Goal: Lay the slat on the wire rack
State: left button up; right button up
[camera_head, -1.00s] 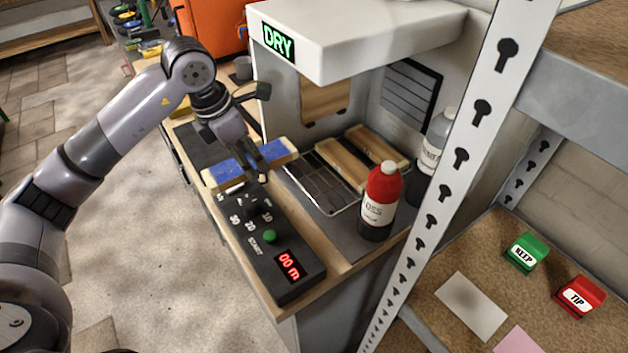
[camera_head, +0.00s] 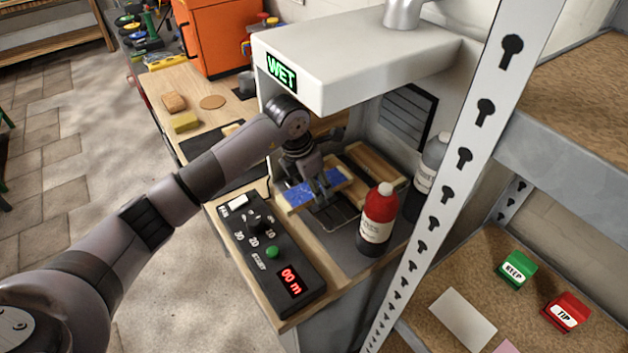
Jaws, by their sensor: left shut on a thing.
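The slat (camera_head: 299,195) is a light wooden bar with blue on its top face. My left gripper (camera_head: 322,188) is shut on it near its middle and holds it over the wire rack, inside the white-hooded booth. The wire rack (camera_head: 337,216) shows only in part below the slat; the slat and my gripper hide the rest. Whether the slat touches the rack I cannot tell. Plain wooden slats (camera_head: 378,168) lie at the rack's far right side, partly hidden by my gripper. My right gripper is not in view.
A sign on the hood (camera_head: 281,70) reads WET. A red-and-grey bottle (camera_head: 378,218) stands close right of the rack, with a grey bottle (camera_head: 430,165) behind it. A black timer box (camera_head: 270,250) sits at front left. A perforated shelf post (camera_head: 455,180) rises at right.

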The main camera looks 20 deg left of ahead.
pick_arm(q)
jog(key=shift+a, duration=0.1)
jog(key=shift+f, duration=0.2)
jog(key=o, duration=1.4)
jog(key=shift+r, duration=0.1)
jog(key=shift+c, duration=0.2)
